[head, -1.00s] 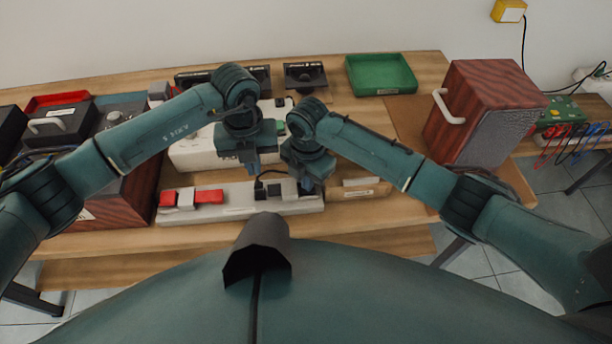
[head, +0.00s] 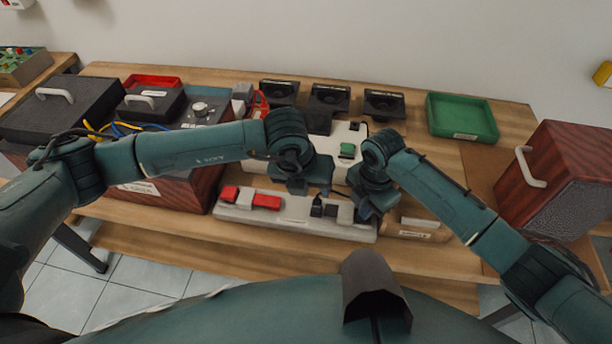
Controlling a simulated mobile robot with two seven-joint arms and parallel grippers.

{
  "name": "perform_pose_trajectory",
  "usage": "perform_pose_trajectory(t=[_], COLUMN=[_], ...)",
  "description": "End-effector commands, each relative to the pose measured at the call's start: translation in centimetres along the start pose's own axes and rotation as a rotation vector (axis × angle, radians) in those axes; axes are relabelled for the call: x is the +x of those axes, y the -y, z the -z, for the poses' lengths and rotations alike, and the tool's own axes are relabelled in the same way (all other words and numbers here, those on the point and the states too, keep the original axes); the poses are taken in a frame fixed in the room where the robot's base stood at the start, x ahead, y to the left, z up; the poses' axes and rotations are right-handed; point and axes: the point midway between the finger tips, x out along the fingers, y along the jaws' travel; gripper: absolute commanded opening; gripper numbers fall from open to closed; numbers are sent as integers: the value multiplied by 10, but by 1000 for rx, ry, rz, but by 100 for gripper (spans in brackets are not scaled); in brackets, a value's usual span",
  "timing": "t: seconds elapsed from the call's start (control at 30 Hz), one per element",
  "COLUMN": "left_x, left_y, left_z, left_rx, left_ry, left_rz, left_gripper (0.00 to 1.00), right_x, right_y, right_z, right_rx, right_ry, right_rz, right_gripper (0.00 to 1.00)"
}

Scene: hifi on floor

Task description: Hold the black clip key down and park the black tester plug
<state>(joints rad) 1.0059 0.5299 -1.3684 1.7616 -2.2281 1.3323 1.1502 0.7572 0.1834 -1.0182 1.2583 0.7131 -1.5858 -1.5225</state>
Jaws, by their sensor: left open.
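A white terminal strip (head: 290,208) lies near the front edge of the bench, with red keys (head: 252,198) at its left. Black clip parts (head: 318,206) stand at its right, beside a grey block (head: 346,213). I cannot tell for sure which black part is the clip key. My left gripper (head: 298,188) is open, just above and behind the strip. My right gripper (head: 368,211) is over the strip's right end, by the grey block; its fingers are hard to make out. The black tester plug cannot be picked out; the grippers hide part of this area.
A white tester with a green button (head: 347,150) stands behind the grippers. Black holders (head: 329,98) line the back. A green tray (head: 462,116) is at the back right, a wooden speaker box (head: 562,180) at the right. A wooden-sided unit (head: 190,180) stands at the left.

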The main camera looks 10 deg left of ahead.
Motion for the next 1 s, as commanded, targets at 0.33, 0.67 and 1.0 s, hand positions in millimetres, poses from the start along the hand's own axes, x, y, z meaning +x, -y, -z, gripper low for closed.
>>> perform_pose_trajectory(t=[0.33,0.67,1.0], left_x=[57,69,68], left_y=[0,0,0], left_z=[1,0,0], left_rx=[-1,-1,0], left_ry=[-3,-1,-1], left_rz=[-1,0,0], left_gripper=[47,47,30], right_x=[2,2,2], right_y=[2,2,2], right_z=[1,1,1], right_rx=[-1,-1,-1], right_ry=[-2,-3,-3], right_rz=[5,6,6], right_gripper=[0,0,0])
